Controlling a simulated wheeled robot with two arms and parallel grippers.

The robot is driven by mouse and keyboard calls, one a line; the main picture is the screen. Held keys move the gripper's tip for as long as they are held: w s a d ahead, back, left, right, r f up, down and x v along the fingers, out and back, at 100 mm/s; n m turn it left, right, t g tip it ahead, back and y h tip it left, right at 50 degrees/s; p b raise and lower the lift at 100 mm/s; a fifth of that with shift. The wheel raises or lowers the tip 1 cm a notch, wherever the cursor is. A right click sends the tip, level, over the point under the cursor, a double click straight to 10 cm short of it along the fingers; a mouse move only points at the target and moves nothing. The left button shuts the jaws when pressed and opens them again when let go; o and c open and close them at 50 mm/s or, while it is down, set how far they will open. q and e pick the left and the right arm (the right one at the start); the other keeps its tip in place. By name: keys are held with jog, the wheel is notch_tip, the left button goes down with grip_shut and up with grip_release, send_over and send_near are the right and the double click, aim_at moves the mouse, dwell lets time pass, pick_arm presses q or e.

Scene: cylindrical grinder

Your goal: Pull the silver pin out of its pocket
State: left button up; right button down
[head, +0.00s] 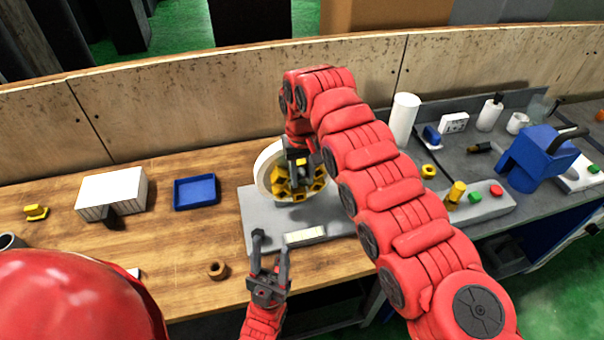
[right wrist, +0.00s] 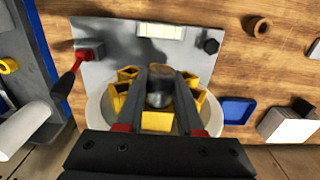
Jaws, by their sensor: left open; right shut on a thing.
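The silver pin (right wrist: 159,97) shows in the right wrist view as a dark metallic cylinder between the fingers of my right gripper (right wrist: 160,80), which is shut on it. Yellow pockets (right wrist: 125,90) ring it on a round white wheel (right wrist: 97,112). I cannot tell how deep the pin's lower end sits. In the head view my right gripper (head: 299,165) reaches down over the yellow pockets (head: 290,193), and the pin is hidden there. My left gripper (head: 271,250) is open and empty at the front edge of the grey machine base.
The grey base (head: 262,208) carries a pale level plate (head: 305,236). A blue tray (head: 195,192), a white box (head: 112,192) and a brown ring (head: 217,270) are on the wooden bench to the left. A button panel (head: 480,205) and a blue machine (head: 530,158) stand right.

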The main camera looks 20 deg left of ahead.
dwell(0.3)
jog(key=shift+s+d+b, duration=0.35)
jog(key=shift+s+b, duration=0.1)
jog(key=shift+b, duration=1)
jog(key=shift+s+d+b, duration=0.7)
jog(key=shift+s+b, duration=0.25)
jog(key=shift+s, duration=0.1)
jog(key=shift+s+d+b, duration=0.65)
jog(key=shift+s+b, duration=0.3)
jog(key=shift+s, duration=0.05)
